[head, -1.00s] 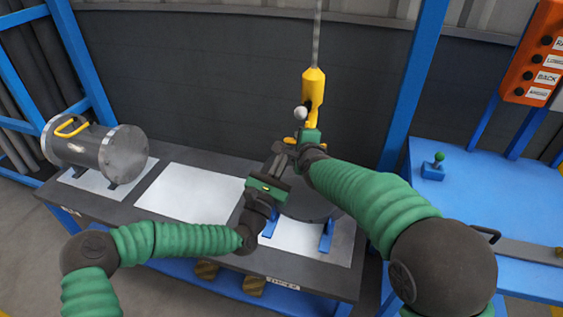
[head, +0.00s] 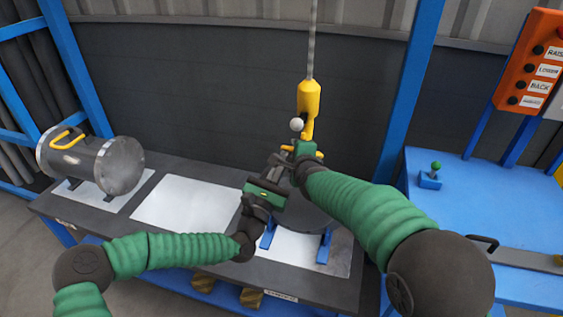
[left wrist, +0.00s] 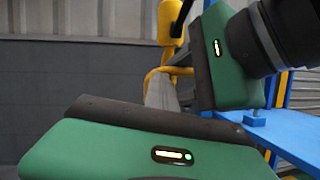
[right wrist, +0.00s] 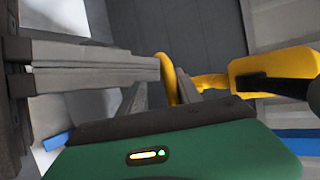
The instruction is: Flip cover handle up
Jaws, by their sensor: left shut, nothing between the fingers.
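The flanged cover (head: 312,215) is a dark round disc on a blue stand, partly hidden behind my arms. Its yellow handle (right wrist: 168,72) shows in the right wrist view, close to the fingertips of both grippers. My left gripper (head: 280,160) is shut and empty; its grey fingers reach in from the left in the right wrist view and end beside the handle. My right gripper (right wrist: 162,88) has its fingers apart, with the handle bar at the gap between them. Contact with the handle is unclear.
A yellow hoist hook block (head: 309,97) hangs just above the grippers; its hook is also close in the right wrist view (right wrist: 280,72). A grey flanged cylinder (head: 90,160) stands at the table's left. A white plate (head: 185,203) is bare. A blue bench (head: 450,215) stands right.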

